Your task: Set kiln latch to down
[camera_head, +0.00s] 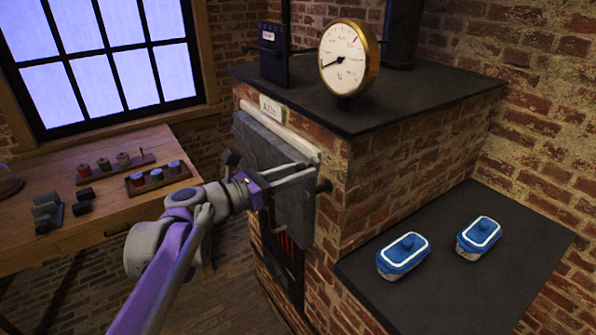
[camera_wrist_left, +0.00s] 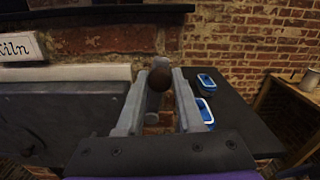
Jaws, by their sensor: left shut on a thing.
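The kiln (camera_head: 375,185) is a brick block with a dark top and a "Kiln" label (camera_head: 271,107). A grey door slab (camera_head: 262,145) hangs on its front. A dark latch handle (camera_head: 325,186) sticks out by the slab's right edge; its round brown end (camera_wrist_left: 160,80) shows between the fingers in the left wrist view. My left gripper (camera_head: 311,170) reaches across the slab and is shut on this latch handle. The fingers and the viewing angle partly hide the handle's shaft. My right gripper is not in view.
Below the slab is a dark opening with a red glow (camera_head: 285,245). A round gauge (camera_head: 347,58) and a dark box (camera_head: 274,52) stand on top. A wooden bench (camera_head: 110,215) is at left.

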